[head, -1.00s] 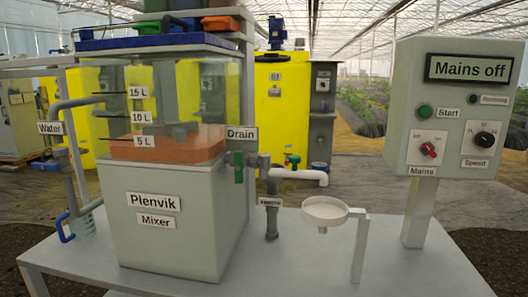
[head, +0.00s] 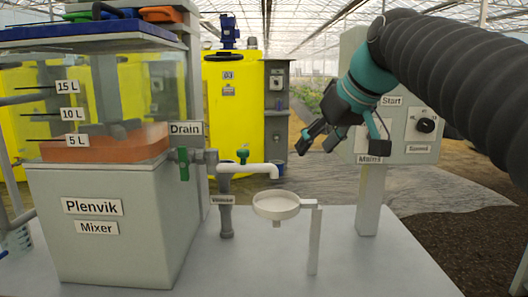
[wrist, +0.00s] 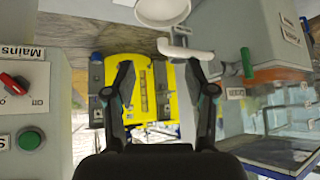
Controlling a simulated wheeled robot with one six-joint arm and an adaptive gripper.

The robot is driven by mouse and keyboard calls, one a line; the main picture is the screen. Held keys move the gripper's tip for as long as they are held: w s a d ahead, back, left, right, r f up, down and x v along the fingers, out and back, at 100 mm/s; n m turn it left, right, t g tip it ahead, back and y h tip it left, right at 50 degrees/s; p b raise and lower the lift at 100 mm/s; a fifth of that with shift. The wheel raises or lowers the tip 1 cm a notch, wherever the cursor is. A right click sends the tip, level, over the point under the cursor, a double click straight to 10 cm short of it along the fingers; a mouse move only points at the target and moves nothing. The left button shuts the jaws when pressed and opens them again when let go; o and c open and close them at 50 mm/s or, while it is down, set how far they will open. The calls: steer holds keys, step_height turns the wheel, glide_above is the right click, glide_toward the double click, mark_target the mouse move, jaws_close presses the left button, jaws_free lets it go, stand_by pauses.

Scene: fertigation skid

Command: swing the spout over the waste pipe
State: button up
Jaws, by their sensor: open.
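The white spout (head: 250,169) juts right from a grey fitting beside the mixer. Its bent outlet appears above the white funnel (head: 276,205). The grey upright waste pipe (head: 226,222), with a small label, stands below the fitting, left of the funnel. My gripper (head: 342,149) is open and empty, in the air right of the spout and in front of the control box. The wrist view, which looks upside down, shows my open fingers (wrist: 160,70) with the spout (wrist: 186,50) beyond them and the funnel (wrist: 162,12) at the top edge.
The mixer (head: 115,220) stands at left with a green drain handle (head: 183,163). A green-handled valve (head: 243,154) sits above the spout. The control box (head: 420,130) is partly behind my arm. The table's front right is clear.

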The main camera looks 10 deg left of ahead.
mark_target(243, 150)
steer(key=w+a+r+n+g+y, duration=0.1)
steer(key=w+a+r+n+y, duration=0.25)
steer(key=a, duration=0.55)
steer(key=shift+h, duration=0.65)
steer(key=b+x, duration=0.1)
steer(key=x, duration=0.3)
steer(key=b+x, duration=0.1)
steer(key=x, duration=0.3)
steer(key=b+x, duration=0.1)
steer(key=x, duration=0.3)
steer(key=shift+w+a+r, duration=0.2)
steer(key=shift+w+a, duration=0.05)
steer(key=shift+a, duration=0.15)
jaws_close()
